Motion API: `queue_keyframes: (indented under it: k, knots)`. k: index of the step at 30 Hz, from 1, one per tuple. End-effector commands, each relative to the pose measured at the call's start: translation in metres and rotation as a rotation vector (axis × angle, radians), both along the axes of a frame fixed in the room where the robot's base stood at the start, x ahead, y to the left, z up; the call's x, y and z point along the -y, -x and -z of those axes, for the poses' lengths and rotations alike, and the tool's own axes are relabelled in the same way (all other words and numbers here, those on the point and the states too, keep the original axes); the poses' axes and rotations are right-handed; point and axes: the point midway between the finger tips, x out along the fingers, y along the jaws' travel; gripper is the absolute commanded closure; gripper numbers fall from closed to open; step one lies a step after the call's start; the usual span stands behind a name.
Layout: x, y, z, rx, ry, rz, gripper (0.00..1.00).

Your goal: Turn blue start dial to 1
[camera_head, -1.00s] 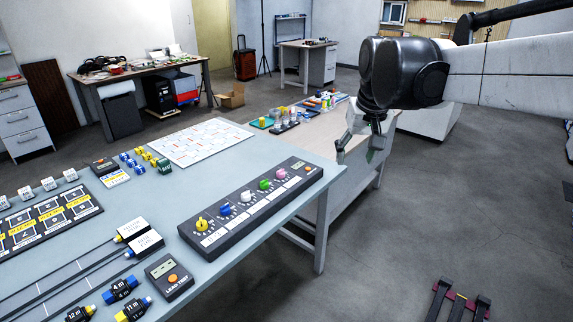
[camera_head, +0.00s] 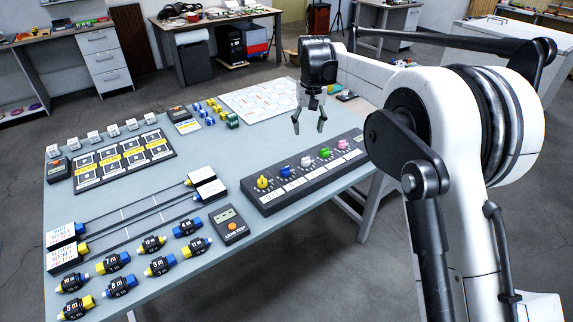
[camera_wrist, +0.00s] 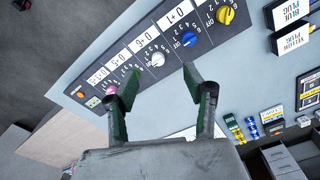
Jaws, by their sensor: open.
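The blue dial (camera_head: 284,172) sits second from the left on the dark dial panel (camera_head: 262,204), between the yellow dial (camera_head: 263,182) and the white dial (camera_head: 305,162). It also shows in the wrist view, the blue dial (camera_wrist: 189,38) with numbers and OFF printed around it. Its exact setting is too small to tell. My gripper (camera_head: 309,124) is open and empty, above the table behind the panel, apart from the dials. In the wrist view my gripper (camera_wrist: 155,86) has both fingers spread below the dial row; the left finger hides the green dial.
A pink dial (camera_head: 342,144) and a small screen fill the panel's right end. A leak test box (camera_head: 229,226) stands left of the panel. A white grid sheet (camera_head: 258,100) lies behind it. Small blue and yellow blocks (camera_head: 209,112) stand behind left.

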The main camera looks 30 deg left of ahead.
Motion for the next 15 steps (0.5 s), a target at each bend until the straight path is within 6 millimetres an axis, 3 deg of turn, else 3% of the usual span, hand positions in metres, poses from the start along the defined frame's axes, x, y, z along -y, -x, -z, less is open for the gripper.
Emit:
queue_keyframes:
  k: [1,6,10,15]
  knots:
    - [-0.018,0.004,0.009,-0.01,0.008,-0.018,0.53]
    - [-0.054,0.016,0.036,-0.034,0.031,-0.058,0.53]
    - [-0.068,0.022,0.047,-0.044,0.04,-0.074,0.53]
    - [-0.072,0.023,0.057,-0.047,0.043,-0.078,0.53]
